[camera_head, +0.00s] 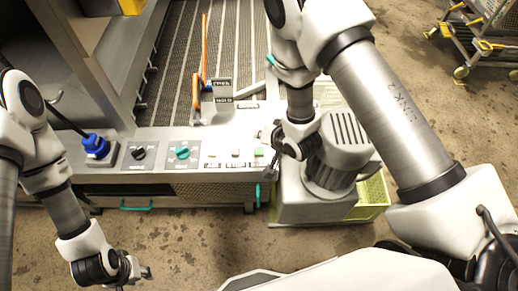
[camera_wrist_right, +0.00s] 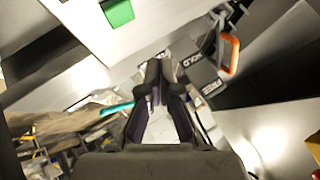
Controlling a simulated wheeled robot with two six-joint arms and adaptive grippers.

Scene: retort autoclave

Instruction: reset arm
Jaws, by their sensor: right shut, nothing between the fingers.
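My right gripper (camera_head: 275,162) is at the right end of the control panel (camera_head: 130,172) in the head view, beside the green button (camera_head: 258,152). In the right wrist view my right gripper (camera_wrist_right: 155,75) has its fingertips together with nothing between them. The green button (camera_wrist_right: 118,12) shows at the top of that view. My left gripper (camera_head: 146,272) hangs low at the left, over the floor in front of the panel and clear of it. It is too small and dark to tell whether its fingers are open.
The panel carries a blue knob (camera_head: 95,144), a black knob (camera_head: 139,153) and a teal knob (camera_head: 183,152). An orange-handled lever (camera_head: 204,55) stands behind it, by a slatted conveyor bed (camera_head: 180,60). A grey machine (camera_head: 312,195) and yellow-green crate (camera_head: 373,198) stand right. A cart (camera_head: 478,40) is far right.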

